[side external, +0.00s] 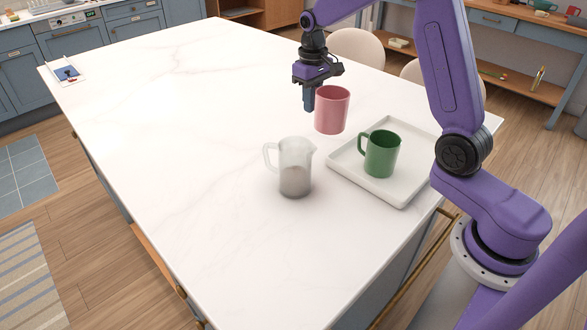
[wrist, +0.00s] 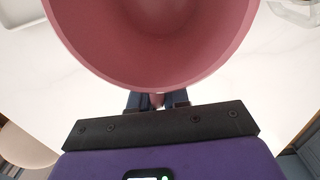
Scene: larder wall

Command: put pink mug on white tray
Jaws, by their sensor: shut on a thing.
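The pink mug (side external: 332,111) is upright near the middle of the counter, just behind the tray in the side view. My gripper (side external: 309,103) is at its left side, shut on the mug. In the wrist view the mug (wrist: 155,40) fills the top, its open mouth facing the camera, with my gripper's fingers (wrist: 158,101) at its near edge. I cannot tell whether the mug touches the counter or hangs a little above it. The white tray (side external: 398,198) lies to the right and nearer, with a green mug (side external: 382,155) standing on it.
A clear jug (side external: 295,168) with grey contents stands on the counter left of the tray. Chairs (side external: 357,47) stand at the far edge.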

